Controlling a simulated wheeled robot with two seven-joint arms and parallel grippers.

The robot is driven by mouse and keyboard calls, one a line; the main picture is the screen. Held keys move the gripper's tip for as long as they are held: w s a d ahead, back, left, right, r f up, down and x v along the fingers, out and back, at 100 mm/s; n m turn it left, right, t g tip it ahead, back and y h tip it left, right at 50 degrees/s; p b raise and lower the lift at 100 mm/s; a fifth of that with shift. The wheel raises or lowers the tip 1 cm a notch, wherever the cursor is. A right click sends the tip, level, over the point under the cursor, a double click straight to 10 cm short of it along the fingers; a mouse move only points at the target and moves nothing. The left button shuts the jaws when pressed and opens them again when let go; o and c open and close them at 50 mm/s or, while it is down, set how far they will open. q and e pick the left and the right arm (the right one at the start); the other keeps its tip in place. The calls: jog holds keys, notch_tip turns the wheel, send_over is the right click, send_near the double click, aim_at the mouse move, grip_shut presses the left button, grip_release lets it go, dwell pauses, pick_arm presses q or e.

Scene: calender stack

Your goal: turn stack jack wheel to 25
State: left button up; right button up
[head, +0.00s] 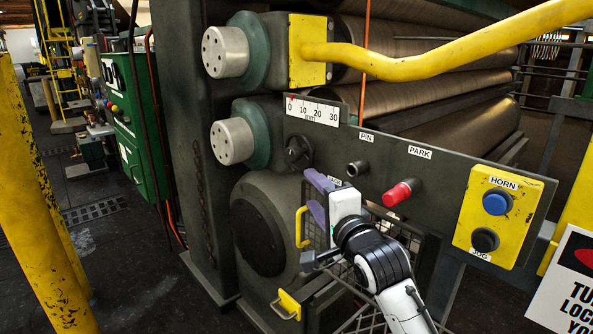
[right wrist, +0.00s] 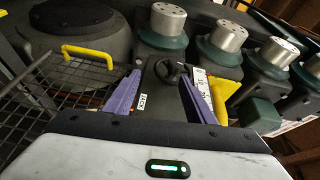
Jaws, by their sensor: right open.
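The jack wheel (head: 299,152) is a small dark handwheel on the grey panel, below the white mm scale (head: 313,110) marked 0 to 30. A small red pointer (head: 291,98) sits at about the 0 end. My right gripper (head: 313,196) is open and empty, below and right of the wheel in the head view. In the right wrist view the wheel (right wrist: 168,70) appears ahead, between the two purple fingers (right wrist: 162,85); no contact shows. The JACK label (right wrist: 142,103) is partly hidden by the gripper. My left gripper is not in view.
An empty PIN hole (head: 358,168) and a red PARK pin (head: 398,193) are right of the wheel. A yellow box (head: 490,218) carries HORN and JOG buttons. A yellow rail (head: 440,60) crosses above. A mesh guard with a yellow handle (right wrist: 88,55) is close to my gripper.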

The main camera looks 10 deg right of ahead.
aim_at(295, 156)
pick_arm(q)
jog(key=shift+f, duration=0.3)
pick_arm(e)
jog(key=shift+m, duration=0.5)
jog(key=w+a+r, duration=0.1)
jog(key=w, duration=0.2)
jog(key=w+a+r, duration=0.1)
jog(key=w, duration=0.3)
jog(key=w+r, duration=0.1)
jog(key=w, duration=0.2)
jog(key=shift+w+a+r, duration=0.2)
jog(key=shift+w+a, duration=0.2)
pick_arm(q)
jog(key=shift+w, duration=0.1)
